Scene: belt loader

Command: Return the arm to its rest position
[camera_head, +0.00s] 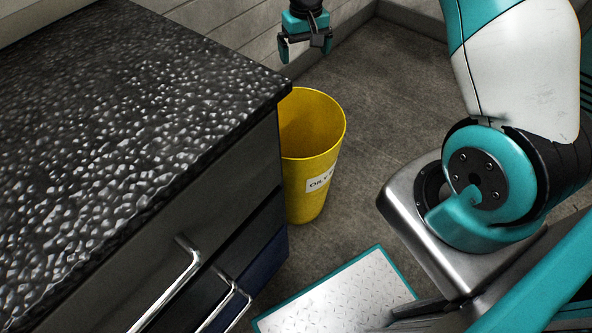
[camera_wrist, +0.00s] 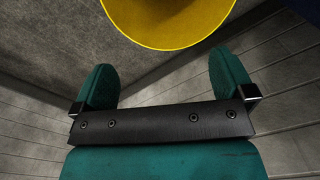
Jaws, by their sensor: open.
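My gripper (camera_head: 305,55) is at the top middle of the head view, a teal and black hand pointing down. It is above and beyond the yellow bin, apart from it. In the wrist view its two teal fingers (camera_wrist: 165,85) stand wide apart with nothing between them. My arm's white and teal links (camera_head: 515,65) fill the right of the head view. The links between these and the gripper are out of the picture.
A yellow bin (camera_head: 312,165) with a partly readable label stands on the floor beside a dark, bumpy-topped counter (camera_head: 130,120) with drawers and metal handles. The bin's rim also shows in the wrist view (camera_wrist: 170,40). Grey floor (camera_head: 385,110) is clear right of the bin.

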